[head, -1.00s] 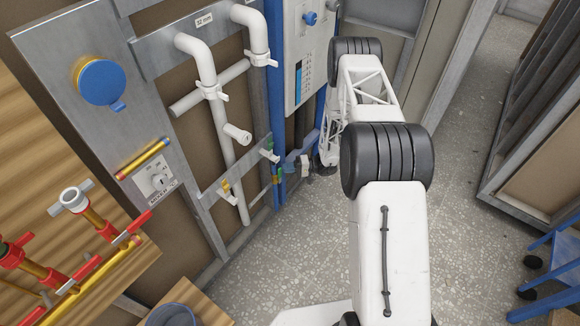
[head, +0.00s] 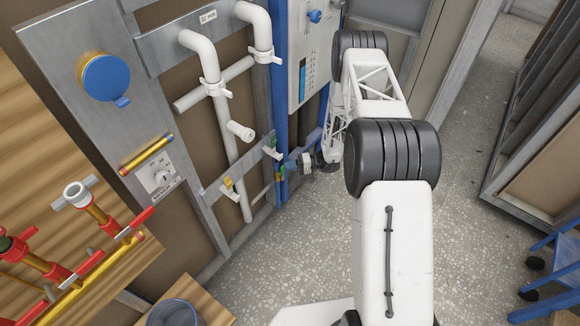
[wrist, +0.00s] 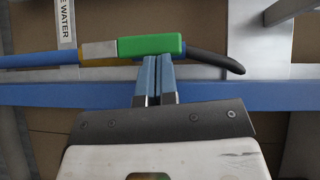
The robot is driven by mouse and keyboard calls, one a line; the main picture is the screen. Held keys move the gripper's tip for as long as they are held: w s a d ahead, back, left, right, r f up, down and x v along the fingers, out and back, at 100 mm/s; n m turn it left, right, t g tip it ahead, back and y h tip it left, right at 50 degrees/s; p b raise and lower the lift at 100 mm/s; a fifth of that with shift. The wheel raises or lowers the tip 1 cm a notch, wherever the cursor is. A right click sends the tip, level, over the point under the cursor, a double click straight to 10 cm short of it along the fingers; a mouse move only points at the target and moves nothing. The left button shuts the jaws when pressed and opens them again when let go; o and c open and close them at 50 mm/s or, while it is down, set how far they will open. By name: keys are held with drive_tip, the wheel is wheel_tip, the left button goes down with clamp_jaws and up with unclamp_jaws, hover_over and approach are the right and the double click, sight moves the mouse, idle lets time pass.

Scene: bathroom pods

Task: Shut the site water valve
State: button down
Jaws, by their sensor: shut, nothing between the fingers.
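The site water valve shows in the wrist view as a lever with a green grip (wrist: 150,46) and a bare metal end. The lever lies along the line of a blue pipe (wrist: 35,61), with a little brass behind it. A label (wrist: 66,22) reading "E WATER", partly cut off, is at upper left. My gripper (wrist: 158,62) is shut and empty, its fingertips at the lower edge of the green grip; I cannot tell if they touch. In the head view my gripper (head: 289,167) is low at the blue frame, small and partly hidden.
A blue rail (wrist: 60,95) crosses behind my fingers. White pipes (head: 222,120) and a metal strip (head: 235,168) stand left of my gripper. A wooden bench with red-handled valves (head: 100,215) is at left. Speckled floor (head: 290,240) is open below.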

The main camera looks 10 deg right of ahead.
sight(283, 172)
drive_tip(key=shift+a+r+h, duration=0.1)
drive_tip(key=shift+h, duration=0.2)
drive_tip(key=shift+s+a+r+n+t+h, duration=0.25)
drive_tip(key=shift+s+a+n+t+h, duration=0.05)
drive_tip(key=shift+s+a+n+h, duration=0.75)
drive_tip(key=shift+s+a+n+t+h, duration=0.5)
drive_tip(key=shift+s+a+n+h, duration=0.15)
drive_tip(key=shift+n+h, duration=0.15)
drive_tip(key=s+a+f+n+t+h, duration=0.1)
drive_tip(key=s+a+f+n+h, duration=0.1)
drive_tip(key=s+a+h, duration=0.1)
drive_tip(key=shift+f+t, duration=0.4)
drive_tip(key=shift+d, duration=0.1)
